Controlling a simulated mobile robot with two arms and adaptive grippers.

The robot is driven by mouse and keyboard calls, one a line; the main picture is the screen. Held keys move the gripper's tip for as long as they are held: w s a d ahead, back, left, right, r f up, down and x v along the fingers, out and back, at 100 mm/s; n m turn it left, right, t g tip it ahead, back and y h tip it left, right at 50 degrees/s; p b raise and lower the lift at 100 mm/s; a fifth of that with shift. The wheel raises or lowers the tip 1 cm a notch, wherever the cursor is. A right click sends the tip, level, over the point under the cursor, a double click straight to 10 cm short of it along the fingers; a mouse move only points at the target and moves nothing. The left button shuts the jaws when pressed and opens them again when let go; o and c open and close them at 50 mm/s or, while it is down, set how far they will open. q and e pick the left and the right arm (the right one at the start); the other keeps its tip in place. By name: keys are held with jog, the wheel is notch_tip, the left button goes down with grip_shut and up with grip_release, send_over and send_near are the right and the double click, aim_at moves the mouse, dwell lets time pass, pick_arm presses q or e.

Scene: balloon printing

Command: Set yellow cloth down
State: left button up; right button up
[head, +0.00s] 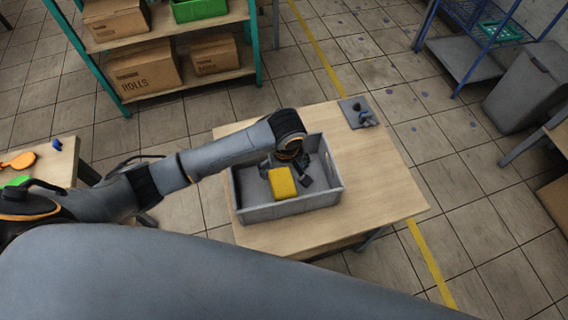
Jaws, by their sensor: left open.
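The yellow cloth (282,183) is a folded block inside the grey crate (290,209) on the wooden table. My left gripper (290,172) reaches into the crate from above, right at the cloth. It is open. The cloth is below and beside its fingers, and I cannot tell whether they touch. The arm hides part of the crate's left and back side. My right gripper is not in view.
The wooden table (385,192) has clear room right of the crate. Shelves with cardboard boxes (143,66) stand behind. Another table (62,168) is at the left.

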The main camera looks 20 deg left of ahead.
pick_arm(q)
jog(key=shift+s+r, duration=0.15)
jog(key=shift+r, duration=1.35)
